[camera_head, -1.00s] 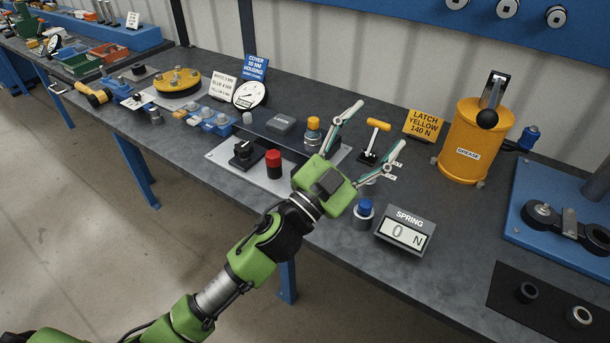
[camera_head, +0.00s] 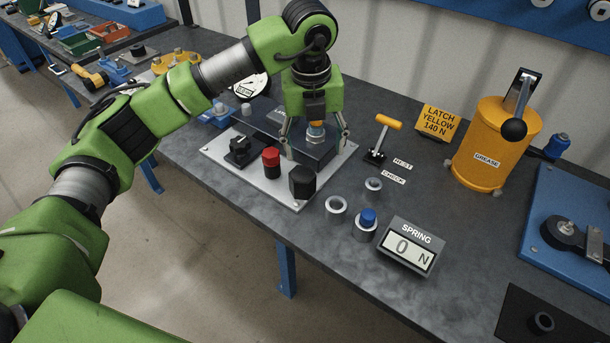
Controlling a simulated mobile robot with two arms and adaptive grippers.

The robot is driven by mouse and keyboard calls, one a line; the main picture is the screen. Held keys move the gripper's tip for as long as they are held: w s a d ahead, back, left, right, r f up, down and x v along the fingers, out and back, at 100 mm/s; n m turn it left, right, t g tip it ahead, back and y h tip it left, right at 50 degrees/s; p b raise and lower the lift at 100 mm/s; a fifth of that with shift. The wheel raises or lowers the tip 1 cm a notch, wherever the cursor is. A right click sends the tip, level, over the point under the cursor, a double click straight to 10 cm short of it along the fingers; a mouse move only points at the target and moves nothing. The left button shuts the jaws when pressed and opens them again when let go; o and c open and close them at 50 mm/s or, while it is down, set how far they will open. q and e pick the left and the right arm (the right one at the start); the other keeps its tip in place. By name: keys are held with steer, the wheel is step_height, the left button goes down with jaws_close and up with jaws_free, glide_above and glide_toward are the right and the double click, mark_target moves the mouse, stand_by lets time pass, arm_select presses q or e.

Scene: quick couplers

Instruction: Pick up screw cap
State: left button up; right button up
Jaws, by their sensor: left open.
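A coupler-like piece with an orange-yellow top (camera_head: 317,124) stands on the dark block at the back of the light plate (camera_head: 262,185). A red cap (camera_head: 271,160), a black knob (camera_head: 239,150) and a black hexagonal piece (camera_head: 302,182) stand on the plate. A blue-capped piece (camera_head: 367,217) stands in front right. Which one is the screw cap is not marked. My right gripper is out of view.
Two open grey rings (camera_head: 336,205) (camera_head: 373,187) stand right of the plate. The spring display (camera_head: 409,246) reads 0 N. A yellow-handled lever (camera_head: 382,138) and a grease drum (camera_head: 492,145) stand at the right. Bare bench lies along the front edge.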

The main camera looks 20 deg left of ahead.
arm_select(q)
steer(key=a, duration=0.2)
steer(key=y+p, duration=0.1)
steer(key=p, duration=0.1)
glide_above(302, 174)
steer(key=shift+n, duration=0.3)
steer(key=f, duration=0.4)
steer(key=s+f, duration=0.1)
steer(key=f, duration=0.2)
steer(key=shift+d+f, duration=0.1)
steer(key=shift+d, duration=0.2)
steer(key=shift+w+f+p, duration=0.15)
steer(key=shift+f+p, duration=0.4)
steer(key=shift+f, duration=0.05)
steer(key=f, duration=0.1)
steer(key=f+p, duration=0.1)
steer(key=f, duration=0.1)
steer(key=shift+w+a+f, duration=0.25)
steer(key=shift+w, duration=0.05)
steer(key=shift+f, duration=0.35)
steer(key=shift+r, duration=0.1)
steer(key=c, duration=1.3)
